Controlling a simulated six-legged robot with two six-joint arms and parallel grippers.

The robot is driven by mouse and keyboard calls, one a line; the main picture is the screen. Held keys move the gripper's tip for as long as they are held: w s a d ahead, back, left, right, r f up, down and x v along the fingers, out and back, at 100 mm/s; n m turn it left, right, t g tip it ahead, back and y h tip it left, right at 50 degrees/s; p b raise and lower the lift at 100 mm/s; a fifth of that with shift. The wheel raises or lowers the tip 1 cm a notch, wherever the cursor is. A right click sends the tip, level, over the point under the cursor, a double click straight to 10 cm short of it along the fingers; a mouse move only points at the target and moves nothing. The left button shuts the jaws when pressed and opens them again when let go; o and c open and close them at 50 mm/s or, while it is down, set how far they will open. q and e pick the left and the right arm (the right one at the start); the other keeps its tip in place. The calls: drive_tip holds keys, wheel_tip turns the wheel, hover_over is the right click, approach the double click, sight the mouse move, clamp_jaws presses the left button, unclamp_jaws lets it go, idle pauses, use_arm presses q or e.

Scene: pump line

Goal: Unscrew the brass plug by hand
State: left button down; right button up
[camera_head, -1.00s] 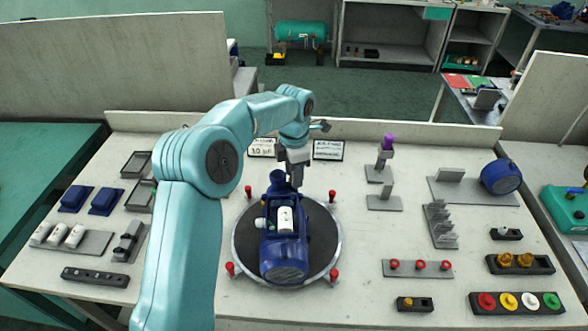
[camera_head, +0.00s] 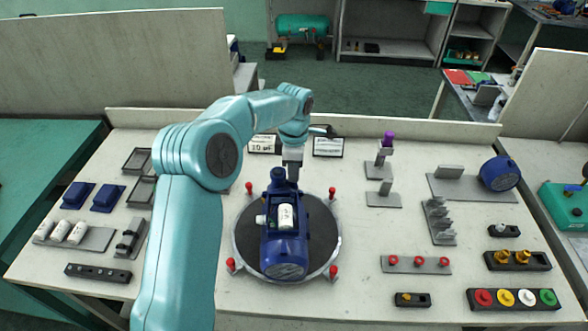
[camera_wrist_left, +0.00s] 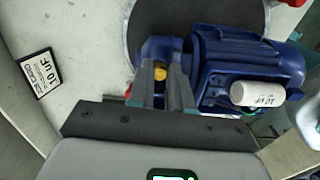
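The blue pump (camera_head: 283,250) lies on a round dark turntable (camera_head: 322,235) in the middle of the bench, with a white capacitor (camera_head: 286,216) on it. My left gripper (camera_head: 293,176) points down at the pump's far end. In the left wrist view, the brass plug (camera_wrist_left: 160,73) shows as a small yellow spot on the blue pump (camera_wrist_left: 205,50). The left gripper's fingers (camera_wrist_left: 161,80) are apart, one on each side of the plug; whether they touch it is unclear. The head view hides the plug. My right gripper is not in view.
Red-topped posts (camera_head: 332,193) ring the turntable. Two label cards (camera_head: 328,147) stand behind it. Blue covers (camera_head: 108,198) and white cylinders (camera_head: 60,231) lie left. Fixtures, a purple-topped tool (camera_head: 388,139) and colored caps (camera_head: 515,299) lie right.

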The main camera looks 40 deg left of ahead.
use_arm(q)
drive_tip(key=shift+s+d+f+n, duration=0.1)
drive_tip(key=shift+n, duration=1.3)
drive_tip(key=shift+n+b, duration=0.3)
drive_tip(key=shift+n, duration=1.1)
drive_tip(key=shift+n, duration=1.5)
